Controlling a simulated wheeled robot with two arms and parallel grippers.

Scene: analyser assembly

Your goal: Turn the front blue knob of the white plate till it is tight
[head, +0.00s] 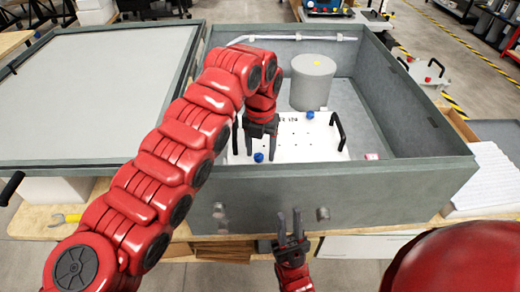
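The white plate (312,150) lies inside the grey box, with black handles at its left and right ends. The front blue knob (258,157) stands near the plate's front left edge. A second blue knob (310,115) is at the plate's back. My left gripper (260,148) points down over the plate, its fingers apart just above and behind the front knob; I see no contact with the knob. My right gripper (291,218) is outside the box, in front of its front wall, with its fingers pointing up, apart and empty.
The grey box (350,192) has high walls around the plate. A grey cylinder (312,82) stands behind the plate. A small pink and white item (372,156) lies right of it. The open lid (95,95) lies to the left. A yellow-handled tool (66,218) lies on the bench.

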